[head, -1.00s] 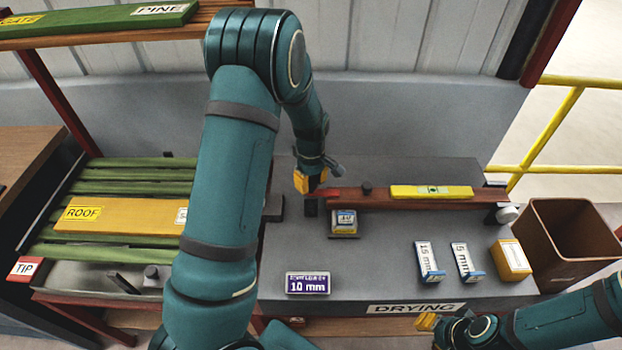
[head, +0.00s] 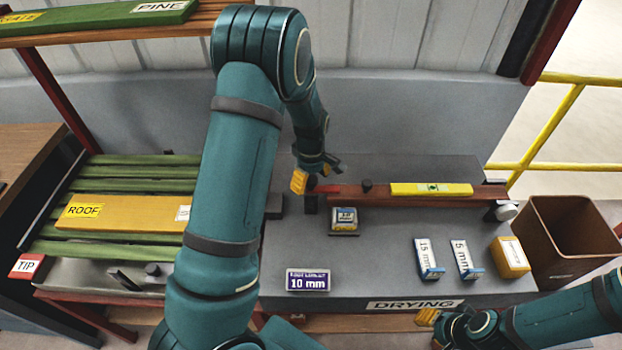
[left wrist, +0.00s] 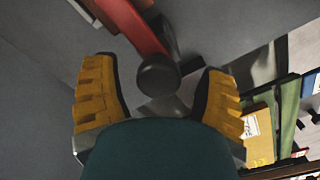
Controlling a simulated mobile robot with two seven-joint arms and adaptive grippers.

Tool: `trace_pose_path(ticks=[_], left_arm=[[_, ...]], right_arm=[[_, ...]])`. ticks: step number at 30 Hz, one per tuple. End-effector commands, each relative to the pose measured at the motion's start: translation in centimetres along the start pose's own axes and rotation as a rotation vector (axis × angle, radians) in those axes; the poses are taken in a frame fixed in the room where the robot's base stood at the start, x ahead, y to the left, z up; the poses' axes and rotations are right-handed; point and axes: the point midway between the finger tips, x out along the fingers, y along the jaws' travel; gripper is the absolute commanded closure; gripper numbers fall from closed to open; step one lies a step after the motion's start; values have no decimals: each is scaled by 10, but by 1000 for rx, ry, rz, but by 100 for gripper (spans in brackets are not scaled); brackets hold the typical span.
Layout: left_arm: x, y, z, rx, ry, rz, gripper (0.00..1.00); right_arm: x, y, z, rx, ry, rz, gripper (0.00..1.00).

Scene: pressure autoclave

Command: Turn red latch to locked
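The red latch (head: 326,189) shows as a short red bar at the left end of the dark red-brown beam (head: 375,198) in the head view, partly hidden by my gripper. In the left wrist view the red bar (left wrist: 133,22) runs up and left from a round black knob (left wrist: 158,75). My left gripper (head: 313,178) is at this end of the beam. In the left wrist view its yellow fingers stand apart on either side of the knob, with gaps visible, so it is open (left wrist: 158,103). My right gripper (head: 427,318) is low at the right, partly hidden by its arm.
A yellow level (head: 431,190) lies on the beam. Several small labelled blocks and a 10 mm display (head: 308,281) stand on the grey table (head: 375,260). A brown bin (head: 568,240) is at the right. Green slats with a yellow ROOF board (head: 125,215) lie at the left.

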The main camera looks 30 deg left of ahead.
Motion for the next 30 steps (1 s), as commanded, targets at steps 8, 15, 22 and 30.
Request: trace_pose_path(ticks=[8,15,22,30], left_arm=[[-9,2,0,2,2,5,28],[-51,2,0,2,2,9,28],[-95,1,0,2,1,6,28],[-119,0,0,0,1,2,28]], right_arm=[[0,0,0,0,0,0,66],[0,0,0,0,0,0,66],[0,0,0,0,0,0,66],[0,0,0,0,0,0,66]])
